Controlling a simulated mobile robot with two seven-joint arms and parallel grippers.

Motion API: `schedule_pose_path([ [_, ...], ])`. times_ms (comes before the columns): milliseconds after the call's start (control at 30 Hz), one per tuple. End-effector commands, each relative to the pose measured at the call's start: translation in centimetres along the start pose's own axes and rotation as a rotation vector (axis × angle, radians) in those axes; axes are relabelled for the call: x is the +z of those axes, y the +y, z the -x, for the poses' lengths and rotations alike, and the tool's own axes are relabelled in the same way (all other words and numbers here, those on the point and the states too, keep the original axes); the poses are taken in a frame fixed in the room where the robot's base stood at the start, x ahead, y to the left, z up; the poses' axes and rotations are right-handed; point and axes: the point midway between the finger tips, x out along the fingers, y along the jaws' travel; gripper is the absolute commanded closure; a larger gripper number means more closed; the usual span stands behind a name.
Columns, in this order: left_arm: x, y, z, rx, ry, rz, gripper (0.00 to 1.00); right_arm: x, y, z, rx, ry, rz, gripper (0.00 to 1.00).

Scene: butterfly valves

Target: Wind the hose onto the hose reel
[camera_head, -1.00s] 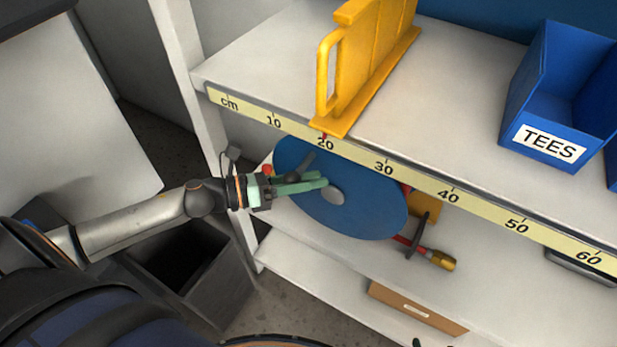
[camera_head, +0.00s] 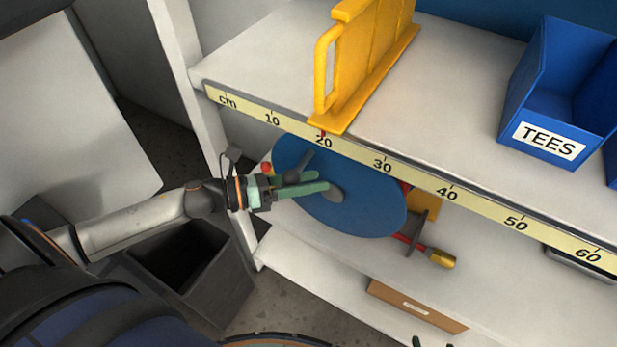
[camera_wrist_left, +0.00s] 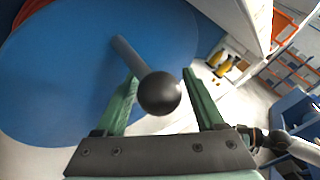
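The hose reel (camera_head: 355,210) is a large blue disc under the upper shelf, with a grey hub. Its crank handle ends in a round black knob (camera_wrist_left: 159,94). Red hose (camera_head: 403,239) shows at the reel's lower right and ends in a brass nozzle (camera_head: 441,259); the rest is hidden behind the disc. My left gripper (camera_head: 326,184) has green fingers, spread apart in front of the disc. In the left wrist view the knob is between the finger lines, with visible gaps on both sides. Dark tips at the head view's bottom edge may be my right gripper (camera_head: 417,343).
A yellow rack (camera_head: 365,60) and a blue TEES bin (camera_head: 550,110) stand on the upper shelf, whose edge carries a ruler strip (camera_head: 450,197). A brown box (camera_head: 415,306) lies on the lower shelf. A dark open bin (camera_head: 190,270) stands on the floor below my left arm.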

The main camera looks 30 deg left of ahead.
Motion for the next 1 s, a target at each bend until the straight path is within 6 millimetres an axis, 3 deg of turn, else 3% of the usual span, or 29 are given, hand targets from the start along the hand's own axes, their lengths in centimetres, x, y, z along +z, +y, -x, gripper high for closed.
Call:
schedule_pose_path([
  [300, 0.3, 0.0, 0.1, 0.000, -0.003, -0.002, 0.24, 0.0, 0.0, 0.0, 0.000, 0.000, 0.000, 0.20],
  [467, 0.1, 0.1, 1.1, 0.002, -0.003, 0.000, 0.24, 0.2, 0.0, -0.1, 0.000, 0.000, 0.000, 0.20],
  [1000, 0.1, 0.0, 8.4, 0.002, -0.002, 0.002, 0.24, 0.5, 0.0, -0.5, 0.000, 0.000, 0.000, 0.20],
])
